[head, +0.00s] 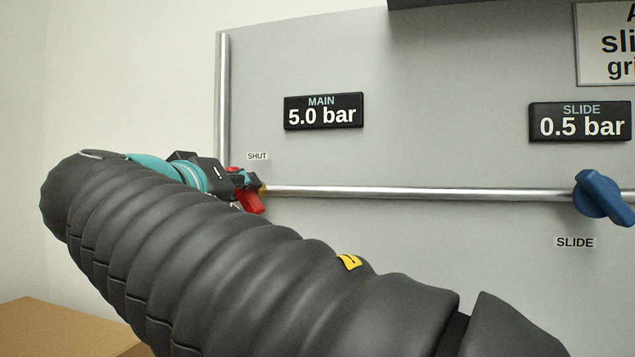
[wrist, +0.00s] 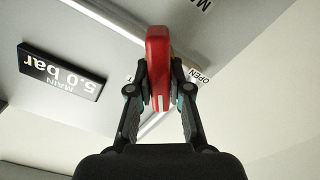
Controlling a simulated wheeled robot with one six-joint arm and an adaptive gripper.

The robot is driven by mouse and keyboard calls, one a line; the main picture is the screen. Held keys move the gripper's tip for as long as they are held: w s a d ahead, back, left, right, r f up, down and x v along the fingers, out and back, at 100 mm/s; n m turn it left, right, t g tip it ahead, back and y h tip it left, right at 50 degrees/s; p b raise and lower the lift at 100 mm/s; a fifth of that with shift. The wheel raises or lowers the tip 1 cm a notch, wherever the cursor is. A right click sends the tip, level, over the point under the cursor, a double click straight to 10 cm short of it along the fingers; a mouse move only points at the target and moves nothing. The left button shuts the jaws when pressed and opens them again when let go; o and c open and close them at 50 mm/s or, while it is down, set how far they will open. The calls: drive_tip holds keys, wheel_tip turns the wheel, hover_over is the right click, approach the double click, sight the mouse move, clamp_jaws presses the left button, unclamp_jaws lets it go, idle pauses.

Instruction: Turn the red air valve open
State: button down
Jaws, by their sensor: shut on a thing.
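The red air valve handle (head: 251,201) sits at the left end of the horizontal pipe in the head view, partly hidden behind my gripper (head: 243,180). In the wrist view the red handle (wrist: 158,62) stands between the two fingertips of my gripper (wrist: 159,85), which touch it on both sides. My gripper is shut on the handle. In the head view the handle's visible part slants down and to the right. A SHUT label (head: 257,156) is just above the valve, and an OPEN label (wrist: 200,77) shows beside the right finger in the wrist view.
The MAIN gauge (head: 323,111) reads 5.0 bar. The SLIDE gauge (head: 580,121) reads 0.5 bar. A blue valve handle (head: 603,196) is on the same pipe (head: 400,192) at right. My arm covers the lower left. A brown surface (head: 50,328) lies at bottom left.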

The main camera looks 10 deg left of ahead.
drive_tip(key=n+p, duration=0.2)
drive_tip(key=n, duration=0.3)
drive_tip(key=shift+a+n, duration=0.15)
drive_tip(key=shift+n, duration=0.25)
drive_tip(key=n+p, duration=0.2)
drive_tip(key=n, duration=0.3)
drive_tip(key=shift+f+p, duration=0.25)
drive_tip(key=shift+p, duration=0.15)
drive_tip(key=c, duration=1.1)
unclamp_jaws()
drive_tip(key=s, duration=0.8)
drive_tip(key=s+a, duration=0.1)
drive_tip(key=s, duration=0.3)
drive_tip(key=shift+a+f, duration=0.1)
